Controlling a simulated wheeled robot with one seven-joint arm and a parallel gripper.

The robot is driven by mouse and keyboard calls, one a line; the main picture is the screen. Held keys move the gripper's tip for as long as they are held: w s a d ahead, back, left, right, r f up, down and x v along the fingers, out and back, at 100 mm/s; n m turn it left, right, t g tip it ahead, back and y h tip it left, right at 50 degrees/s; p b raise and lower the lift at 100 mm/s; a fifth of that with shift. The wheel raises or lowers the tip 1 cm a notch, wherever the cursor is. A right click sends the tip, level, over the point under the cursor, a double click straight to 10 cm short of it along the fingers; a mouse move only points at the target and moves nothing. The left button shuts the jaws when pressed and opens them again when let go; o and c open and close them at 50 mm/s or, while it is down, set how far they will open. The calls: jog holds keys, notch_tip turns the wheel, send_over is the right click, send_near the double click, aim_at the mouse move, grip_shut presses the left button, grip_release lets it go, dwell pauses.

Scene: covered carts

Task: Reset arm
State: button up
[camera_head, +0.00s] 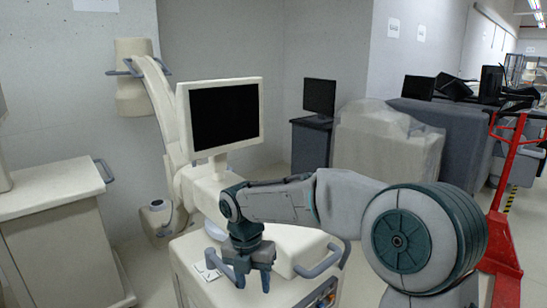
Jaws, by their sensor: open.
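My gripper (252,278) points down in the lower middle of the head view. Its two fingers stand apart, with nothing seen between them. It is over the top of a cream-coloured cart (290,242); whether it touches the top cannot be told. My arm reaches in from the right, bent at the elbow, with a large round joint at the lower right.
A monitor (225,115) stands on the cream machine behind my gripper. The cart has a grey handle (320,264). A cream cabinet (50,190) is at left. Plastic-covered carts (385,140) and a red frame (507,200) stand at right.

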jog(key=s+d+r+m+t, duration=0.1)
jog(key=s+d+m, duration=0.8)
jog(key=m, duration=0.7)
jog(key=s+d+r+m+t+y, duration=0.1)
jog(key=s+d+m+t, duration=0.1)
jog(key=s+d+m, duration=0.8)
jog(key=m, duration=0.6)
jog(key=shift+s+d+m, duration=0.2)
jog(key=shift+d+m, duration=0.1)
jog(key=shift+d, duration=0.05)
